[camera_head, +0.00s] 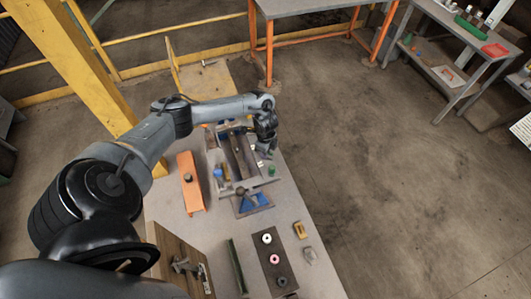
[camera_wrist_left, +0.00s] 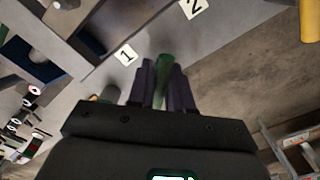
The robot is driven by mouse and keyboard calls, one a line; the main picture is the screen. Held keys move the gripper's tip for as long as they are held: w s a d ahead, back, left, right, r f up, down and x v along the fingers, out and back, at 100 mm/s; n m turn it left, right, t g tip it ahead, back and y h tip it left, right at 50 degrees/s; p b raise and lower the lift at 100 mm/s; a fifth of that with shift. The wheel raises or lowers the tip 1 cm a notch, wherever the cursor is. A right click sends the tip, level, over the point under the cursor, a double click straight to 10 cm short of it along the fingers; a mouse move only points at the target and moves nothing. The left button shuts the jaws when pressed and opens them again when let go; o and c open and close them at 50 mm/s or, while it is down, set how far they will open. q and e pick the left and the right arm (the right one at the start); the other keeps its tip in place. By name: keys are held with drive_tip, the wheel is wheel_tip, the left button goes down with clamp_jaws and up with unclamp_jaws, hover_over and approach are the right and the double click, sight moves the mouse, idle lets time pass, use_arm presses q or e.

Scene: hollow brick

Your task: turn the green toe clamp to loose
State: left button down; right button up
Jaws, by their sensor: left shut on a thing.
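My left gripper (camera_wrist_left: 162,85) is shut on a slim green piece, which I take to be the green toe clamp (camera_wrist_left: 162,68). Its green end stands out between the dark fingers; the rest is hidden by them. In the head view the left gripper (camera_head: 266,150) is at the right side of the blue-and-grey fixture (camera_head: 238,160), and the held piece cannot be made out there. A short green knob (camera_head: 271,170) stands just in front of it on the bench. Whether the clamp is tight or loose cannot be told. My right gripper is not in view.
White tags marked 1 (camera_wrist_left: 124,54) and 2 (camera_wrist_left: 194,8) lie beside the fixture. An orange block (camera_head: 190,182) is to its left. A dark board with several rings (camera_head: 274,262), a yellow piece (camera_head: 300,230) and a green bar (camera_head: 237,266) lie nearer on the bench.

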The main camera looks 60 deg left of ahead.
use_arm(q)
drive_tip(key=m+b, duration=0.2)
drive_tip(key=m, duration=0.3)
drive_tip(key=shift+m, duration=0.3)
drive_tip(key=m+b, duration=0.3)
drive_tip(key=m, duration=0.2)
drive_tip(key=shift+d, duration=0.1)
idle(0.3)
drive_tip(key=c, duration=1)
unclamp_jaws()
drive_tip(key=shift+c, duration=0.2)
drive_tip(key=shift+r, duration=0.1)
wheel_tip(320, 180, up, 6)
drive_tip(key=shift+f+b, duration=0.2)
drive_tip(key=shift+b, duration=0.3)
wheel_tip(320, 180, up, 4)
drive_tip(key=shift+r+p, duration=0.1)
drive_tip(key=shift+p, duration=0.9)
drive_tip(key=shift+r, duration=0.45)
